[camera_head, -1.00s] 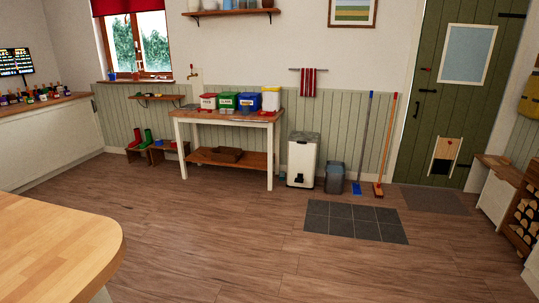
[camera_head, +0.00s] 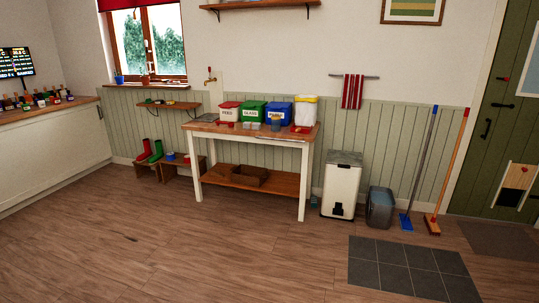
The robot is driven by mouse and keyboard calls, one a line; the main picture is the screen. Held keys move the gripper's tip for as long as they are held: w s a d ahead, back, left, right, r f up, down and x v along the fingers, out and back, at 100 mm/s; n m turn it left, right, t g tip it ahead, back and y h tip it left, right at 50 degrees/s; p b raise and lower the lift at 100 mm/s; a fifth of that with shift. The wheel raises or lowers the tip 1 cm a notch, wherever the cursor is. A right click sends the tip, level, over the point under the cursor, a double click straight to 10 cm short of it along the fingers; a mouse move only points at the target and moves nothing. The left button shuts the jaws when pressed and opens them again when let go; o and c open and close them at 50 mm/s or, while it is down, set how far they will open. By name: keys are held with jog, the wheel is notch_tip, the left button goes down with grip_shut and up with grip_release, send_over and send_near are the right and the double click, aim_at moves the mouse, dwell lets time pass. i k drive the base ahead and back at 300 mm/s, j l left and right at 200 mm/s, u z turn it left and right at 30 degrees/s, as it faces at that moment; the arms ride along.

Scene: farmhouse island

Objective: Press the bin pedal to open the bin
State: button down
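The pedal bin (camera_head: 342,186) is a white box with a dark grey lid (camera_head: 346,158). It stands on the wooden floor against the green panelled wall, just right of the sorting table. Its lid looks shut. A dark pedal (camera_head: 337,210) shows low on its front face. My gripper is not in this view, and the bin is some way off across the floor.
The table (camera_head: 256,131) with coloured sorting boxes stands left of the bin. A grey bucket (camera_head: 380,207), blue broom (camera_head: 407,220) and orange broom (camera_head: 432,224) stand to its right. Dark floor tiles (camera_head: 405,267) lie in front. The wooden floor (camera_head: 200,255) is clear.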

aim_at(338, 211)
jog(key=i, duration=2)
jog(key=i+j+z, duration=0.1)
jog(key=i, duration=0.9)
jog(key=i+j, duration=0.1)
jog(key=i, duration=0.9)
jog(key=i+j+z, duration=0.1)
jog(key=i+z, duration=0.25)
jog(key=i, duration=0.15)
jog(key=i+j+z, duration=0.35)
jog(key=i, duration=0.15)
jog(key=i+l, duration=0.05)
jog(key=l, duration=0.05)
